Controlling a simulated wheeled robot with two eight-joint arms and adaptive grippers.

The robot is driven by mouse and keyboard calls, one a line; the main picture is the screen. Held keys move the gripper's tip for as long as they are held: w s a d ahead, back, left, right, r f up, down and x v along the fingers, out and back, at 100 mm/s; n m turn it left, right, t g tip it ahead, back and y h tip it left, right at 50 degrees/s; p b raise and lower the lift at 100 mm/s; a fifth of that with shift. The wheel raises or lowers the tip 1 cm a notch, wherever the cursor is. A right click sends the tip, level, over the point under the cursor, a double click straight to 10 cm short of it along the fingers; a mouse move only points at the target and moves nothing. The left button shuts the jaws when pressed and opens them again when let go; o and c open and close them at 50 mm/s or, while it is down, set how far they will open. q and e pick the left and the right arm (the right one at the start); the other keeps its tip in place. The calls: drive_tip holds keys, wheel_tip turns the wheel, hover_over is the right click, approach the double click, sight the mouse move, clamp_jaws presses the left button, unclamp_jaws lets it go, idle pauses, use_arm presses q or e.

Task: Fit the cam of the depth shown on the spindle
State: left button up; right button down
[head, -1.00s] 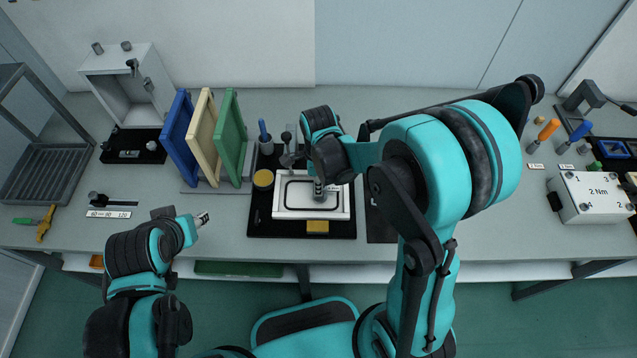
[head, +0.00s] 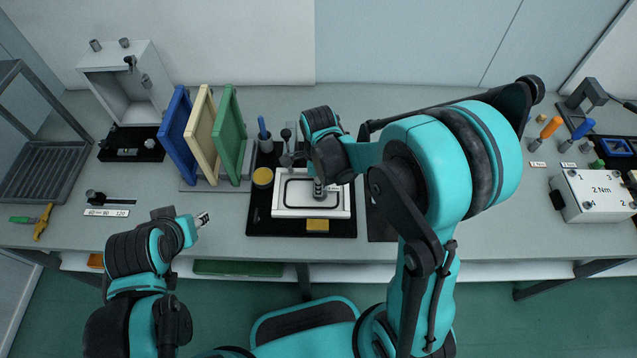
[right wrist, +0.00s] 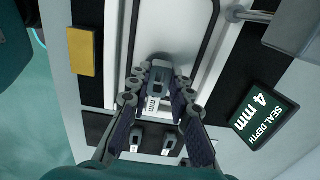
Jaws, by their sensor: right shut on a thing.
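My right gripper (head: 319,187) reaches down over the white panel (head: 283,211), which has a dark rounded groove. In the right wrist view, the gripper (right wrist: 160,90) is shut on a grey cam (right wrist: 155,88). The cam's label reads "mm", its number unclear. The cam is over the white panel; the spindle is hidden, so I cannot tell whether they touch. Two more grey cams (right wrist: 137,138) (right wrist: 169,142) lie on a dark surface behind the fingers. A dark green sign (right wrist: 265,115) reads "SEAL DEPTH 4 mm". My left gripper (head: 203,219) is apart at left, its opening unclear.
A yellow block (head: 317,226) sits at the black mat's (head: 262,227) front edge. Blue, cream and green frames (head: 230,135) stand in a rack further left.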

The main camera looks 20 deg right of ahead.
drive_tip(key=shift+f+b, duration=0.85)
drive_tip(key=shift+f, duration=0.2)
drive_tip(key=c, duration=1.3)
unclamp_jaws()
drive_tip(key=shift+r, duration=0.1)
wheel_tip(320, 180, up, 12)
